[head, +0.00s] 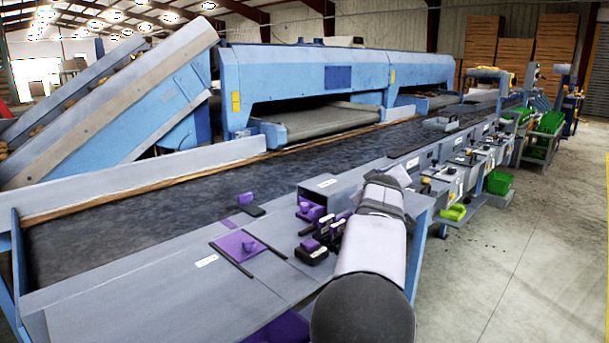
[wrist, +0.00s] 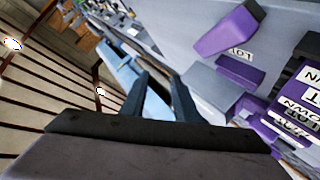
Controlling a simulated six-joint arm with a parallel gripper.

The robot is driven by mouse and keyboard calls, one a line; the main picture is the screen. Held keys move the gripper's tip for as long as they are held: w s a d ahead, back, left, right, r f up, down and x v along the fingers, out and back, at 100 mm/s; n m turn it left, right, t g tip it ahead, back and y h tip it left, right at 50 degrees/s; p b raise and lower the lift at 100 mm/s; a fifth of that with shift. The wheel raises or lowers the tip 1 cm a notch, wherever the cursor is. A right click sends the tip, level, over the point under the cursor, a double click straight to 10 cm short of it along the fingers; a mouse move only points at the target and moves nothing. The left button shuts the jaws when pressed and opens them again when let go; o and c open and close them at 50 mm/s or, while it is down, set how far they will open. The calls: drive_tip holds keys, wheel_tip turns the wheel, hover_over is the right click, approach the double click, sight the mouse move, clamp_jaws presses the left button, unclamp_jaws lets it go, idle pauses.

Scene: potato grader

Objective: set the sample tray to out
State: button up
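The plate does not show clearly in the wrist view. My gripper is hidden behind my arm in the head view. In the wrist view my gripper (wrist: 160,82) has its two dark fingers apart, with nothing between them.
Purple controls on black bases (head: 313,250) and a grey box (head: 318,190) stand between the plate and my arm. A dark conveyor belt (head: 130,215) runs behind.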

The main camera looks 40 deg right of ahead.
drive_tip(key=w+a+r+m+t+y+p, duration=0.1)
drive_tip(key=w+a+p, duration=0.2)
drive_tip(key=w+p, duration=0.35)
drive_tip(key=w+a+r+y+p, duration=0.1)
drive_tip(key=w+a+r+p, duration=0.1)
drive_tip(key=w+a+p, duration=0.45)
drive_tip(key=m+g+y+p, duration=0.2)
drive_tip(key=m+y+p, duration=0.15)
drive_tip(key=p, duration=1.65)
hover_over(305, 204)
drive_tip(key=s+a, duration=0.4)
drive_tip(key=a, duration=0.1)
wheel_tip(305, 204, down, 3)
drive_tip(key=shift+m, duration=0.25)
drive_tip(key=shift+s+p+x, duration=0.15)
drive_tip(key=shift+p+x, duration=0.2)
drive_tip(key=shift+x, duration=1.55)
drive_tip(key=shift+s+p+x, duration=0.15)
drive_tip(key=shift+p+x, duration=0.15)
drive_tip(key=shift+x, duration=1.65)
drive_tip(key=shift+d, duration=0.15)
drive_tip(key=shift+c, duration=0.4)
